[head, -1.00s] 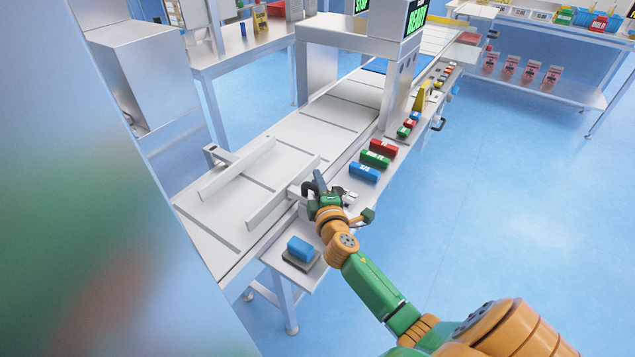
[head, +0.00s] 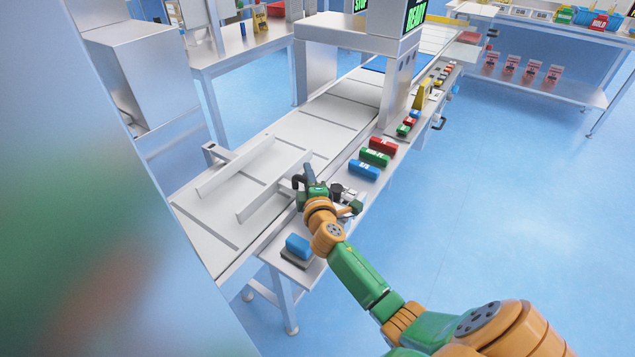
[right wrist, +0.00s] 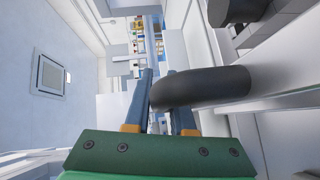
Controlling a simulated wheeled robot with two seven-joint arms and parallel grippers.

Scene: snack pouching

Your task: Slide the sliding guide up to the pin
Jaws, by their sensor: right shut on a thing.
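The sliding guide (head: 268,197) is a long pale metal rail lying along the near side of the white conveyor. My right gripper (head: 304,180) is at its near side, shut on the guide's dark handle. In the right wrist view the thick black handle (right wrist: 205,88) passes between the fingers of the gripper (right wrist: 160,95). A dark round knob (head: 336,188) stands on the metal bracket just right of the gripper. I cannot make out for sure which part is the pin. My left gripper is not in view.
A second rail (head: 235,166) lies across the conveyor, roughly parallel, with clear belt between them. Red, green and blue blocks (head: 375,157) sit on the side ledge beyond the gripper. A blue block on a dark base (head: 298,246) sits at the ledge's near end.

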